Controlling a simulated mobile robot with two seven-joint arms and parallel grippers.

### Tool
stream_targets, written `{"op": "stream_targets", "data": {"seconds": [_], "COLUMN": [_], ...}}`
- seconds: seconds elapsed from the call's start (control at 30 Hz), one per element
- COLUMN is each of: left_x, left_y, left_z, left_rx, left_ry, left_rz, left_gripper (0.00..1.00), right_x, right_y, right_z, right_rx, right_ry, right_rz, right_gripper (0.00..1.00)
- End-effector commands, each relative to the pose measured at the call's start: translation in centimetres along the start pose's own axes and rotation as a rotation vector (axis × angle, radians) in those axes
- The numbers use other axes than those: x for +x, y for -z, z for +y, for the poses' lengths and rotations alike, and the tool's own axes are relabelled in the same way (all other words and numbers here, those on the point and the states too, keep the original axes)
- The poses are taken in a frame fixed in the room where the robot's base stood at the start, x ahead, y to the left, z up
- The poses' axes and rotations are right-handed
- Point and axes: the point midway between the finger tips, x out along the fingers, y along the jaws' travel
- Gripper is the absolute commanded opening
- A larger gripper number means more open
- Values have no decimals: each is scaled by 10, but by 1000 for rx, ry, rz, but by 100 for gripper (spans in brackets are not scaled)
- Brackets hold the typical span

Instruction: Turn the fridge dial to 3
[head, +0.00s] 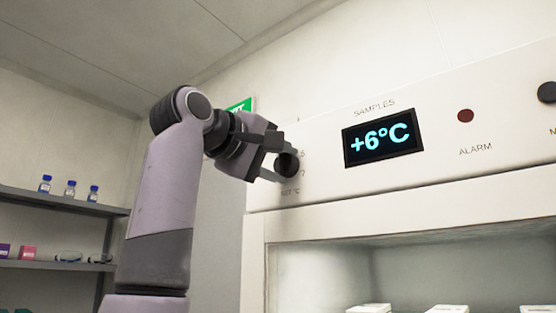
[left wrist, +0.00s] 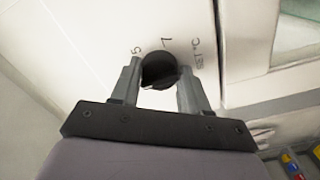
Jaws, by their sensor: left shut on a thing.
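The fridge dial is a round black knob (head: 288,164) on the white front panel (head: 322,182), left of the display. My left gripper (head: 276,158) is shut on it. In the left wrist view the dial (left wrist: 158,68) sits between the two fingers of my left gripper (left wrist: 158,82). Printed marks 5, 7 and SET °C show around the dial there; the mark 3 is not visible. The display (head: 383,139) reads +6°C under the word SAMPLES. My right gripper is not in view.
A red alarm lamp (head: 465,116) and a black knob (head: 547,92) are further right on the panel. Below is the fridge's glass front with white boxes (head: 446,309) inside. Shelves (head: 60,200) with small bottles stand at the left.

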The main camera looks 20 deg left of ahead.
Motion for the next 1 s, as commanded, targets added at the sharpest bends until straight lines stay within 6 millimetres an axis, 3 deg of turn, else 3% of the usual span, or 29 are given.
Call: {"op": "stream_targets", "data": {"seconds": [0.47,0.5,0.53,0.87,1.0], "left_x": [0,0,0,-2,-18], "left_y": [1,1,1,0,0], "left_z": [0,0,0,0,-1], "left_rx": [-16,-16,-16,-13,-13], "left_ry": [-1,-1,-1,-1,-4], "left_rz": [2,2,2,1,4], "left_gripper": [15,58,68,70,70], "right_x": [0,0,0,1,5], "right_y": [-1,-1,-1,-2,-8], "right_z": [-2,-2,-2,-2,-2], "right_rx": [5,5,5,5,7], "right_ry": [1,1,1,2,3], "right_rz": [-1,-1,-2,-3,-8], "right_gripper": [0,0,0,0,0]}}
